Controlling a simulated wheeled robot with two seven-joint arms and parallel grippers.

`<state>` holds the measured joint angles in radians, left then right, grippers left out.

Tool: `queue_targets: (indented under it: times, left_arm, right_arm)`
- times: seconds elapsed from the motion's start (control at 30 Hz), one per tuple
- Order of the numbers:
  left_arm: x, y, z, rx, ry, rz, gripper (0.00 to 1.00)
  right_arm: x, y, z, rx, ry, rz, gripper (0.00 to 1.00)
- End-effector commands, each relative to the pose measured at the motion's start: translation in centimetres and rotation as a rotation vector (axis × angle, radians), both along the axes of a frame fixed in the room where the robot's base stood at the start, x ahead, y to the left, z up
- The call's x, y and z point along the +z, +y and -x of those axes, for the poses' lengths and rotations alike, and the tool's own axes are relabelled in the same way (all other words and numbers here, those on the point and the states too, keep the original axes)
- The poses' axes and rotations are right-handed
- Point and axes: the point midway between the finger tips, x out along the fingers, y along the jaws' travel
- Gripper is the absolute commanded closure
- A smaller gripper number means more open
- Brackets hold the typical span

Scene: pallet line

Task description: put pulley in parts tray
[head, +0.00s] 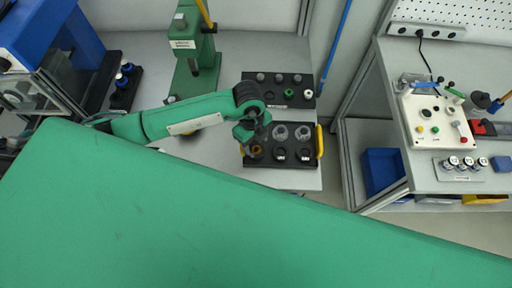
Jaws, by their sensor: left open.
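My left gripper (250,131) is open, with its arm reaching in from the left. It is over the left end of a black tray with yellow handles (292,144) on the bench. The tray holds several round parts: grey rings or wheels at the back, dark ones in front, and an orange-brown ring (257,151) at front left, close under my gripper. I cannot tell for sure which part is the pulley. My gripper and wrist hide the tray's back left corner. My right gripper is not in view.
A black rack (290,79) with several small parts, one of them green, lies behind the tray. A green press (190,45) stands at the back left of the bench. A second bench at right carries a control panel (435,117).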

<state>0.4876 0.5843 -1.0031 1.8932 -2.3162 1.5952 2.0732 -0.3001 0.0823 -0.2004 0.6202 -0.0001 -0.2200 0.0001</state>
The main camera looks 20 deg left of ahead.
Motion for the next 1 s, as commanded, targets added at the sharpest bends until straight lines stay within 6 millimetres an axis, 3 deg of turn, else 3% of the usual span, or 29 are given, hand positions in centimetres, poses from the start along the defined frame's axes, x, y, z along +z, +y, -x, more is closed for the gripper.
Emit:
queue_targets:
  times: [0.2,0.4,1.0]
  left_arm:
    - [4.5,0.5,-0.4,-0.001,-0.004,0.001,0.45]
    - [7.2,0.8,-0.5,0.0,-0.002,0.001,0.45]
    - [8.0,0.9,-0.4,0.0,0.001,0.0,0.45]
  right_arm:
    - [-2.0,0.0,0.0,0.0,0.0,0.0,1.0]
    - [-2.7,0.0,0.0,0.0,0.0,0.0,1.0]
    - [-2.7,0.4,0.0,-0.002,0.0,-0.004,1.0]
